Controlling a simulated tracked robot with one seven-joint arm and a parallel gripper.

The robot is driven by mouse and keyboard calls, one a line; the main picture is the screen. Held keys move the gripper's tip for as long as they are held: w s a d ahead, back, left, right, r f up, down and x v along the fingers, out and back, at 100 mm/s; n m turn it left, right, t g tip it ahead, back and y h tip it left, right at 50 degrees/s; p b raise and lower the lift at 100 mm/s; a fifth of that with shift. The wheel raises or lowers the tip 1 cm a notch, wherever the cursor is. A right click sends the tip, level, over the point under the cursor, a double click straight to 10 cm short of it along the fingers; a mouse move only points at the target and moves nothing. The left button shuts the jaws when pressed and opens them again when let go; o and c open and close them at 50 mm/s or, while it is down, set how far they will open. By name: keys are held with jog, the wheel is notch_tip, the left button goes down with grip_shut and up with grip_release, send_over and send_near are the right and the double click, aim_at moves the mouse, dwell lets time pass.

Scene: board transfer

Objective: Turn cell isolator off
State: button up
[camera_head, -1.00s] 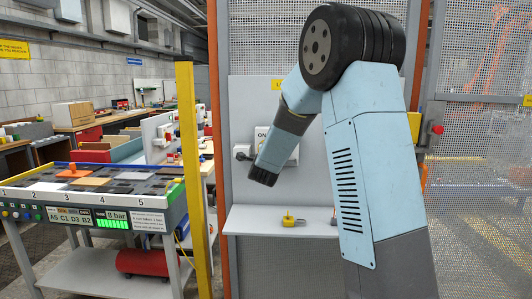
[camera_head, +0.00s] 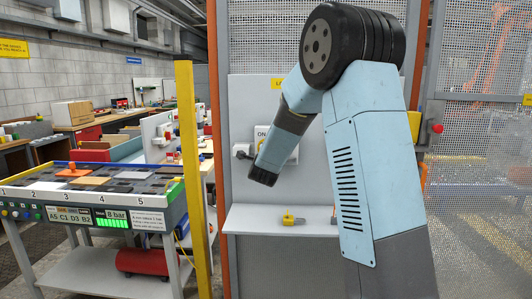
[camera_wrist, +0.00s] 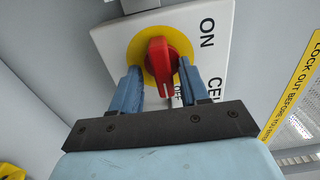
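The cell isolator (camera_wrist: 108,38) is a white box with a yellow disc and a red rotary knob (camera_wrist: 160,62). The word ON is printed beside the disc, and a partly hidden word OFF is near the knob's lower end in the wrist view. The knob's grip runs roughly up and down in that view. My gripper (camera_wrist: 159,68) is open, with one blue finger on each side of the knob. A gap shows on both sides, and I see no clear contact. In the head view the isolator (camera_head: 262,132) is mostly behind my arm, and my fingers are hidden.
A shelf (camera_head: 250,221) below the isolator holds a small yellow and grey object (camera_head: 289,219). A yellow post (camera_head: 190,150) and a board table (camera_head: 95,190) stand to the left. Mesh fencing (camera_head: 480,150) is at right. A yellow warning label (camera_wrist: 295,90) is beside the isolator.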

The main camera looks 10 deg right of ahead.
jog(key=v, duration=1.3)
jog(key=shift+s, duration=0.35)
jog(key=shift+a+r, duration=0.15)
